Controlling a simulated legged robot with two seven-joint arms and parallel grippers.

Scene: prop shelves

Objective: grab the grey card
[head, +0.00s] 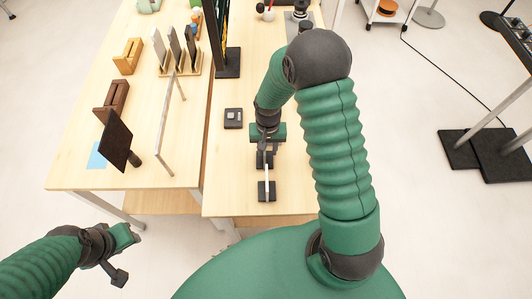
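Several thin upright cards in greys and near-black stand in a slotted wooden rack (181,71) on the left table; the leftmost card (159,46) looks mid-grey. I cannot tell for sure which is the task's grey card. My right gripper (268,150) points down over the right table, well apart from the rack. Just below it in the picture, a thin pale upright piece (267,178) runs between two black blocks; whether the gripper touches it is unclear. Its fingers are small and partly hidden. My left gripper (121,258) is open and empty, off the left table's front edge.
A dark panel (115,140) and a thin pale frame (164,128) stand at the left table's front. Wooden holders (128,56) are behind them. A small dark square item (233,118) lies left of my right gripper. A tall black-framed stand (229,62) rises behind.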

